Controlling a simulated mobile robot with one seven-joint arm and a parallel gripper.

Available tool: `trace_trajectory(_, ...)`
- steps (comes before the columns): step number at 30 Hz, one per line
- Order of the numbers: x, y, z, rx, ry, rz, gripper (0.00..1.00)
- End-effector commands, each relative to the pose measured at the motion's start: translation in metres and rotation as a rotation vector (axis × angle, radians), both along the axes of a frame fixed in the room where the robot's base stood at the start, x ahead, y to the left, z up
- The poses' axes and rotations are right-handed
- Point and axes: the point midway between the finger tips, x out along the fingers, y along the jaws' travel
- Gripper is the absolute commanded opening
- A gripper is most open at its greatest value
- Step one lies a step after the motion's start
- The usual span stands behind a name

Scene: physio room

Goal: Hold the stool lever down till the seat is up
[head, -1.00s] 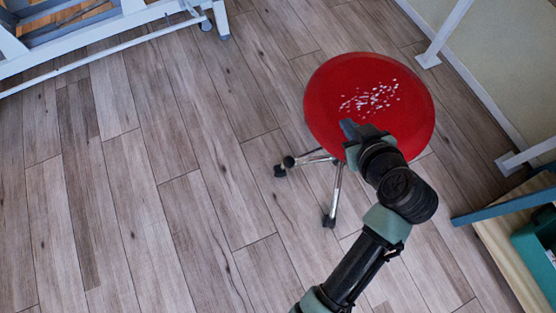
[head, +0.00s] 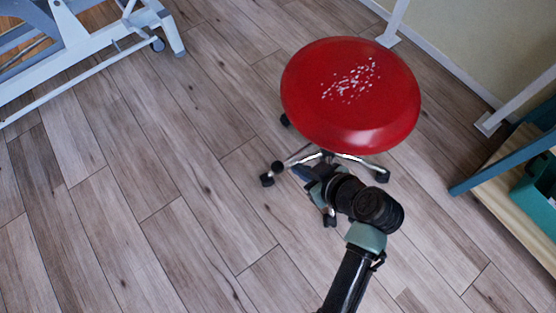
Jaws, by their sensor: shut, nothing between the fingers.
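The stool has a round red seat (head: 350,100) with a patch of white specks on top. Its chrome legs (head: 362,162) end in black castors and show below the seat's near edge. My gripper (head: 304,172) is shut and empty, in front of the stool's legs and just below the near-left edge of the seat in the picture. The stool lever cannot be made out; the seat and my gripper cover the space where the underside would show. I cannot tell whether my gripper touches any part of the stool.
A white wheeled metal frame (head: 70,55) stands at the upper left. A wooden shelf with a blue-green rail (head: 495,165) and a teal box (head: 540,190) is at the right. White posts (head: 392,25) stand along the wall. The plank floor (head: 150,160) left of the stool is clear.

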Motion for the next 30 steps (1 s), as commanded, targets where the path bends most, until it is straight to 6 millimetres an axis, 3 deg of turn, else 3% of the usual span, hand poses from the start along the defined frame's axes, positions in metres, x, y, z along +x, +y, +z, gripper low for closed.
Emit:
trace_trajectory(7,0.002,0.001,-0.002,-0.001,0.0,0.001,0.0)
trace_trajectory(11,0.009,0.007,-0.013,0.001,-0.002,0.002,0.0)
trace_trajectory(24,0.06,0.044,-0.08,-0.001,-0.002,0.001,0.0)
trace_trajectory(30,0.057,0.042,-0.104,0.0,0.0,0.0,0.0)
